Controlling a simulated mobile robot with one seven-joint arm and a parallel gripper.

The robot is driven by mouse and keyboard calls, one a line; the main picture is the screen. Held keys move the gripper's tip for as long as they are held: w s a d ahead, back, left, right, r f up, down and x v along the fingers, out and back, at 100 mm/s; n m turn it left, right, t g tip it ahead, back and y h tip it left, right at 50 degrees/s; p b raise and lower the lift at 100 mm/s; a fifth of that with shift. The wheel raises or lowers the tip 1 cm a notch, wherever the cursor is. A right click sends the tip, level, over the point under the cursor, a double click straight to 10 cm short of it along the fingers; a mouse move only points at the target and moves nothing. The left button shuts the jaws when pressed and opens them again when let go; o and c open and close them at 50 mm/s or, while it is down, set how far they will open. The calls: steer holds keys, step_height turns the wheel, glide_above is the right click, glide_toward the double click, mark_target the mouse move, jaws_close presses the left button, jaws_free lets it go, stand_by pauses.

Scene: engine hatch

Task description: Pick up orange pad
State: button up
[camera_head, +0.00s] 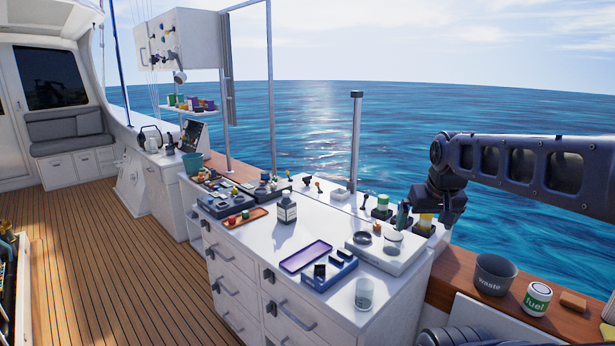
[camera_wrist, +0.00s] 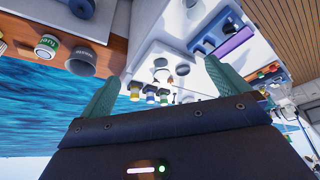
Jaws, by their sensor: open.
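A small flat orange-brown block (camera_head: 572,301), the closest match to the orange pad, lies on the wooden ledge at the lower right of the head view, just right of the fuel can. In the wrist view a sliver of it (camera_wrist: 3,47) seems to show at the left edge, beside the fuel can. My gripper (camera_head: 402,216) is over the right end of the white counter, left of and well apart from the block. In the wrist view my gripper (camera_wrist: 160,86) has its two green fingers spread wide, with nothing held between them.
The grey waste bin (camera_head: 493,275) and the white-green fuel can (camera_head: 537,299) stand left of the block. Open water lies beyond the ledge.

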steer(key=shift+w, duration=0.1)
stand_by(0.4)
steer(key=w+d+f+m+g+h, duration=0.1)
steer(key=w+d+f+m+h, duration=0.2)
steer(key=w+d, duration=1.75)
steer(key=m, duration=0.7)
glide_above(574, 299)
steer(key=s+a, duration=0.3)
step_height(574, 299, down, 31)
steer(key=shift+g, duration=0.4)
steer(key=shift+x, duration=5.35)
steer(key=shift+a, duration=0.1)
steer(key=c, duration=1)
